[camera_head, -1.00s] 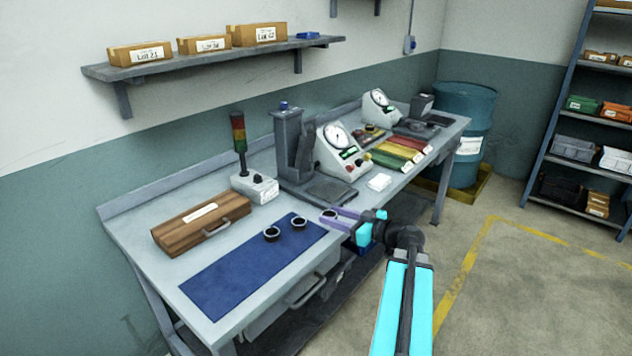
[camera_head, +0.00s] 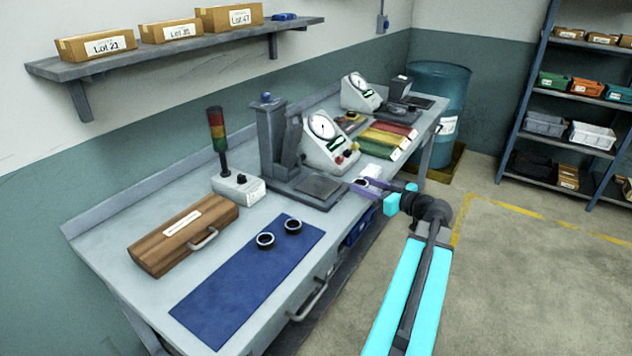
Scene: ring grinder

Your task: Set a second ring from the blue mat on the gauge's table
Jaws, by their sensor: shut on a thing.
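The blue mat (camera_head: 215,303) lies along the front of the bench, with two dark rings, one (camera_head: 265,241) left and nearer, the other (camera_head: 292,226) beside it. My gripper (camera_head: 361,184) is over the bench's front edge, right of the mat. It is shut on a dark ring, partly hidden by the purple fingers. Two white dial units stand on the bench, a nearer one (camera_head: 328,143) and a farther one (camera_head: 359,93). A dark flat plate (camera_head: 320,187) lies before the grey column, left of my gripper. Which one is the gauge's table is unclear.
A wooden case (camera_head: 183,234) and a signal lamp box (camera_head: 238,188) stand left of the column (camera_head: 270,135). Red, yellow and green trays (camera_head: 388,139) lie beyond my gripper, with a small white item (camera_head: 372,170) close to it. Floor to the right is open.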

